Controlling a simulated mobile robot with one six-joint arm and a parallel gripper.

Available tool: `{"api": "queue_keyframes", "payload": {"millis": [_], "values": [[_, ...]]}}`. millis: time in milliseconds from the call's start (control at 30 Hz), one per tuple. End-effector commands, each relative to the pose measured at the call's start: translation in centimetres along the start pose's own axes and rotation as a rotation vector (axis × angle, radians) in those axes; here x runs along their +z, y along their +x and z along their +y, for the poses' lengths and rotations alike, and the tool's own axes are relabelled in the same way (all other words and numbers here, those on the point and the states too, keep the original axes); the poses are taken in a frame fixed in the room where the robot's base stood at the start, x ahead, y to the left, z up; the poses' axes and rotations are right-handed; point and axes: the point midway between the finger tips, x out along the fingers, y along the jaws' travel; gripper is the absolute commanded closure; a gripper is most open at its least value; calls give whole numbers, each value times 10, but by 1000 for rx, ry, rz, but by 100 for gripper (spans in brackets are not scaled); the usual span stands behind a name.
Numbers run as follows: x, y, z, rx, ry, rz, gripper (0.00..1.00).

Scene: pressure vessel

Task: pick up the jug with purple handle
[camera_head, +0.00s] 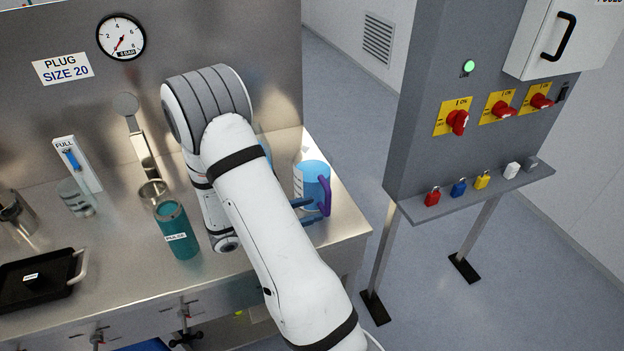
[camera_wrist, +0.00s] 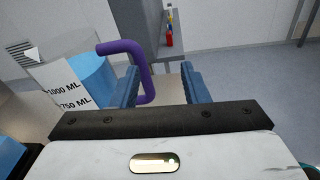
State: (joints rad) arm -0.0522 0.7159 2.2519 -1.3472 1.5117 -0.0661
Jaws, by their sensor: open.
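The jug with purple handle (camera_head: 311,177) stands near the right end of the steel bench. It is clear with blue contents. In the wrist view the jug (camera_wrist: 67,76) is at upper left, with volume markings. Its purple handle (camera_head: 327,193) faces right. My gripper (camera_head: 314,210) is at the jug's near side, with its blue fingers apart. In the wrist view the handle (camera_wrist: 143,72) shows between the fingers of my gripper (camera_wrist: 161,82), closer to the left finger. I cannot tell whether they touch.
A teal tumbler (camera_head: 177,231) stands left of my arm. The bench's right edge (camera_head: 352,215) is close to the jug. A grey switch panel with padlocks (camera_head: 433,196) stands beyond a floor gap.

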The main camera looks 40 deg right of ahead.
Motion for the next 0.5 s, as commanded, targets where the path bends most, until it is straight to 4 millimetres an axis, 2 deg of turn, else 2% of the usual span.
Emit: {"api": "queue_keyframes", "payload": {"millis": [100,267,500], "values": [[-10,0,14,86,-74,-58,59],[-18,2,22,139,-110,-89,59],[-15,26,26,142,-112,-90,59]]}}
